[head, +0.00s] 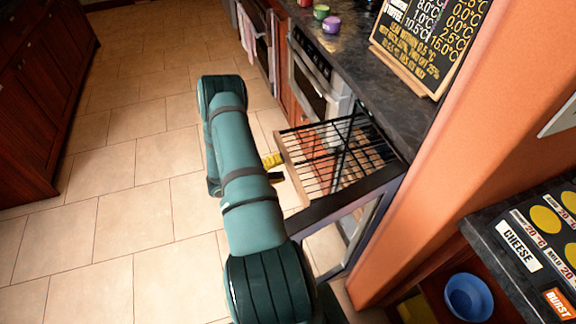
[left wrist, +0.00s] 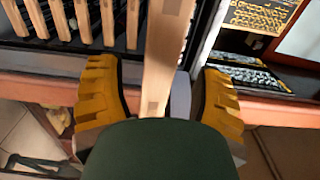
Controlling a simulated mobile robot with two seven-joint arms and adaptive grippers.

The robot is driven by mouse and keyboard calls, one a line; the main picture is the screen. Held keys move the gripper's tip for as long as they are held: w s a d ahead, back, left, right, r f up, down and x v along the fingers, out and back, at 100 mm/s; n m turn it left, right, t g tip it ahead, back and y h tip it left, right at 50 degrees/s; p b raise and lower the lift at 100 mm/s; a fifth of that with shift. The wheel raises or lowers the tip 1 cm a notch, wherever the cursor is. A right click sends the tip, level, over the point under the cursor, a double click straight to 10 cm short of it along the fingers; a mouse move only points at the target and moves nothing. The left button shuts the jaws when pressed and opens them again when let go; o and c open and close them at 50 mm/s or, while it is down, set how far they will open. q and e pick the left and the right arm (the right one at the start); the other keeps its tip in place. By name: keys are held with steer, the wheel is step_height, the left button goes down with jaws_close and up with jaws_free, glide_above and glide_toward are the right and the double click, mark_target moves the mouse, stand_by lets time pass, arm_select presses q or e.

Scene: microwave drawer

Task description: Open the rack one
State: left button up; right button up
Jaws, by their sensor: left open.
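The rack (head: 345,152), a black wire grid with a pale wooden front bar (head: 291,170), sticks out over the floor from a dark-framed unit below the counter. My left gripper (head: 274,168) is at the outer side of that bar, partly hidden by my arm. In the left wrist view, its two yellow ridged fingers (left wrist: 160,98) stand apart. The wooden bar (left wrist: 168,55) runs between them, with visible gaps on both sides, so they are not shut on it. Contact at the palm is hidden. My right gripper is not in view.
A dark counter (head: 345,72) with a price board (head: 425,38) stands above the rack. An orange wall post (head: 455,150) rises to the right. A blue bowl (head: 468,297) sits at lower right. The tiled floor (head: 120,210) is clear to the left.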

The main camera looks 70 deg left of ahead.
arm_select(q)
steer(key=s, duration=0.9)
steer(key=shift+a, duration=0.4)
steer(key=shift+d, duration=0.1)
